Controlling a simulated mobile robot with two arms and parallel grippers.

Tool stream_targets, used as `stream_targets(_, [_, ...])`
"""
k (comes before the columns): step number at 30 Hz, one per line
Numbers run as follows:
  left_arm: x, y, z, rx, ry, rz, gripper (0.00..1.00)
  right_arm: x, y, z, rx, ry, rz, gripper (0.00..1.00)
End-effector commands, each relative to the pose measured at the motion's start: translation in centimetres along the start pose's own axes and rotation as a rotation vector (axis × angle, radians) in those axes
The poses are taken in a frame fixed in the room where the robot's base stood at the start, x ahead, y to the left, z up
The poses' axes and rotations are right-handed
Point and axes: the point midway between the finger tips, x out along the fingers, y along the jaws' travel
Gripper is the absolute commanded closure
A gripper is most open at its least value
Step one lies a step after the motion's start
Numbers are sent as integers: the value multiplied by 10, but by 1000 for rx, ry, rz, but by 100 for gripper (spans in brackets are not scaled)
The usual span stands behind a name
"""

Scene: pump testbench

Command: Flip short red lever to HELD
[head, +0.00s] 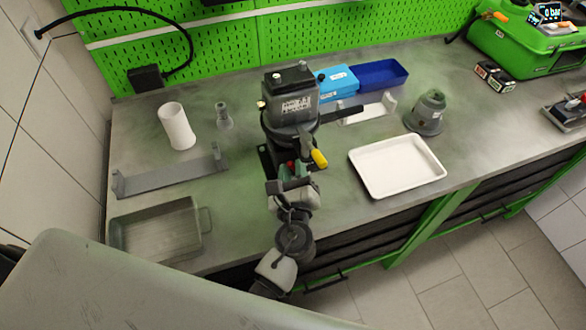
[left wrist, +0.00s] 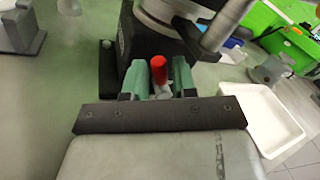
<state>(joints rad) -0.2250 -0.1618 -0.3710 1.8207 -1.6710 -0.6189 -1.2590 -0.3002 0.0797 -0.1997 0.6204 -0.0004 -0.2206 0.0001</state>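The dark pump unit (head: 291,105) stands on the bench in the middle of the head view. The short red lever (left wrist: 158,70) shows in the left wrist view, its red tip pointing up in the picture. In the head view only a bit of red (head: 291,165) shows beside my gripper. My left gripper (head: 289,172) is at the front of the pump. In the left wrist view its green fingers (left wrist: 159,80) stand on either side of the lever, with narrow gaps showing. The lever's base is partly hidden. My right gripper is not in view.
A yellow-tipped handle (head: 319,158) sticks out close to my left gripper. A white tray (head: 397,166) lies to the right, a grey bell-shaped part (head: 427,113) behind it. A grey metal tray (head: 155,232), a bracket (head: 170,175) and a white cylinder (head: 177,126) are on the left.

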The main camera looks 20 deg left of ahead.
Motion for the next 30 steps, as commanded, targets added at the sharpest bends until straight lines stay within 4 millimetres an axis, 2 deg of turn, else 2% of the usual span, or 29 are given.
stream_targets(2, [0, 0, 0, 0, 0, 0, 73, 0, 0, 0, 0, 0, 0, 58])
stream_targets(7, [0, 0, 0, 0, 0, 0, 99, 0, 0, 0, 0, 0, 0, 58])
stream_targets(8, [0, 0, 0, 0, 0, 0, 100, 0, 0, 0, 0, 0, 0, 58])
stream_targets(11, [0, 0, 1, 3, 0, 1, 100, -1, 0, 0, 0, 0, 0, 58])
stream_targets(14, [0, -3, 4, 29, 8, 5, 100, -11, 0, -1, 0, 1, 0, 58])
stream_targets(21, [2, -13, 8, 204, 57, 29, 100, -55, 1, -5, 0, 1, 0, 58])
stream_targets(24, [3, -16, 6, 276, 75, 37, 100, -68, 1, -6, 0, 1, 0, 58])
stream_targets(30, [4, -16, 1, 353, 96, 48, 100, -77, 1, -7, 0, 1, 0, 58])
